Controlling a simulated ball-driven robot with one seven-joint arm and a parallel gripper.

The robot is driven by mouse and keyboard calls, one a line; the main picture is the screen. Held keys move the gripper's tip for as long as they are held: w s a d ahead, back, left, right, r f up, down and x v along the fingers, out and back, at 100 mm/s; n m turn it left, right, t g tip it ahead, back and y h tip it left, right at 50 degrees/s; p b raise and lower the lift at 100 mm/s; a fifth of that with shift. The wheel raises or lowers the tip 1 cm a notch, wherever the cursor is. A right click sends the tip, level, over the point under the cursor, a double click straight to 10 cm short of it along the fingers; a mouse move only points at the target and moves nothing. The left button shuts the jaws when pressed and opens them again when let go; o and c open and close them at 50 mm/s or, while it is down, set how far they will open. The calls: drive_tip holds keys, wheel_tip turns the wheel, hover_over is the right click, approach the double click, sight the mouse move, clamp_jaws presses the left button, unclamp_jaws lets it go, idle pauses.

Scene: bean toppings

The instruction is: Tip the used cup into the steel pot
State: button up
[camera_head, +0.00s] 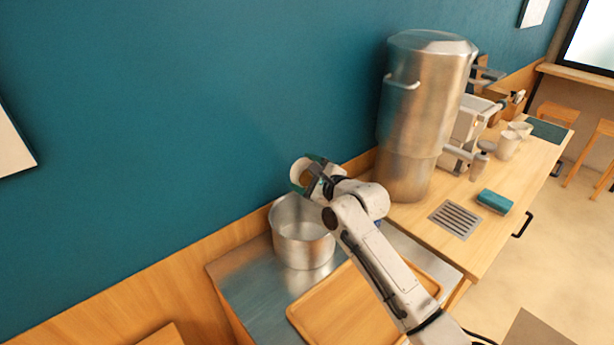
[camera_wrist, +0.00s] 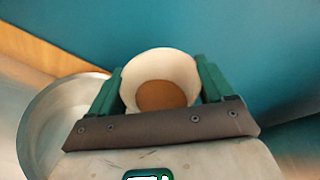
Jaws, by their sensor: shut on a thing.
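The used cup is a white cup (camera_head: 300,172) with brown contents, which show inside it in the wrist view (camera_wrist: 161,92). My gripper (camera_head: 314,174) is shut on the cup, with a green finger on each side of it in the wrist view (camera_wrist: 157,88). The steel pot (camera_head: 302,242) stands open on the metal counter. The cup is held above the pot's far rim in the head view. In the wrist view the pot (camera_wrist: 45,112) lies below and left of the cup, partly hidden by my gripper. The cup's exact tilt is hard to tell.
A tall steel urn (camera_head: 418,110) stands right of the pot. A wooden tray (camera_head: 345,310) lies in front. A teal cloth or sponge (camera_head: 495,200), a drain grate (camera_head: 455,219) and white cups (camera_head: 508,146) are farther right. The teal wall (camera_head: 200,110) is close behind.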

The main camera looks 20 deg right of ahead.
sight(300, 185)
drive_tip(key=shift+s+a+f+n+t+b, duration=0.35)
drive_tip(key=shift+a+f+n+b, duration=0.25)
drive_tip(key=shift+n+b, duration=0.35)
drive_tip(key=shift+s+a+f+n+t+b, duration=0.25)
drive_tip(key=shift+a+f+n+t+b, duration=0.25)
drive_tip(key=shift+n+b, duration=0.4)
drive_tip(key=shift+s+a+f+n+t+b, duration=0.35)
drive_tip(key=shift+a+f+n+b, duration=0.15)
drive_tip(key=shift+n+b, duration=0.7)
drive_tip(key=shift+s+a+f+n+t+b, duration=0.45)
drive_tip(key=shift+n+b, duration=0.4)
drive_tip(key=shift+b, duration=0.7)
drive_tip(key=shift+s+a+f+n+t+b, duration=0.2)
drive_tip(key=shift+a+f+n+b, duration=0.35)
drive_tip(key=shift+n+b, duration=0.65)
drive_tip(key=shift+b, duration=0.3)
drive_tip(key=shift+r, duration=0.15)
